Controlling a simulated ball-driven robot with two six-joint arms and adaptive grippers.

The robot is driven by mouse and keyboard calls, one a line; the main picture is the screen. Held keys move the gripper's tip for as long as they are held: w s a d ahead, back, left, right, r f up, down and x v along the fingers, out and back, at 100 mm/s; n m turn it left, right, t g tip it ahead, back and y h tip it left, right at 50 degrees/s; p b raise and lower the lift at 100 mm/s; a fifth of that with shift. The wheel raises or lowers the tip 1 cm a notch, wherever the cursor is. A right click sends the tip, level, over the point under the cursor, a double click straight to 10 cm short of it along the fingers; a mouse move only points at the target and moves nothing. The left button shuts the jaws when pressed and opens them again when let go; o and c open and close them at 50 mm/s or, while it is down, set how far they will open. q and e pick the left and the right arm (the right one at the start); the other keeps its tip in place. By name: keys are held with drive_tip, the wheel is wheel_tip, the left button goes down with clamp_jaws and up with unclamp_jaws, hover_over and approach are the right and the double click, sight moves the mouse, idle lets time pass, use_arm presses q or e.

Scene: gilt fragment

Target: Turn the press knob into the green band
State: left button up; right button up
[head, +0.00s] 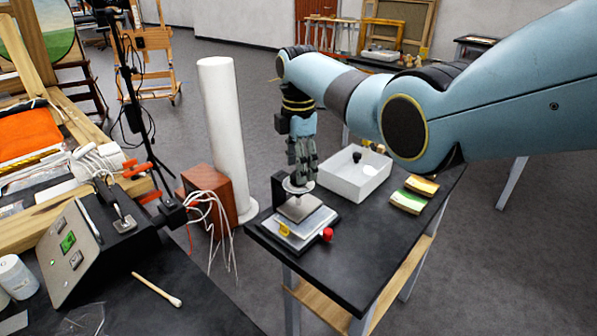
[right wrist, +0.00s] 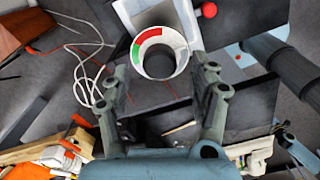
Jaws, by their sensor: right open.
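The small press (head: 306,222) stands on the near left corner of the dark table, with a pale plate, a yellow piece and a red ball knob. Its round knob (head: 297,187) sits on top, right under my right gripper (head: 302,172). In the right wrist view the knob (right wrist: 160,64) has a white ring with a red arc at the top and a green band (right wrist: 135,51) at the left. My right gripper (right wrist: 162,72) is open, with one finger on each side of the knob. I cannot tell whether they touch it. No pointer mark is clear.
A white tray (head: 349,185) with small dark items and green-yellow sponges (head: 413,194) share the dark table (head: 356,254). A white column (head: 225,130) and a brown box with loose white cables (head: 208,190) stand left of it. A sloped control panel (head: 70,249) is at front left.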

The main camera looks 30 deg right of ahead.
drive_tip(key=shift+f, duration=1.2)
drive_tip(key=c, duration=1.1)
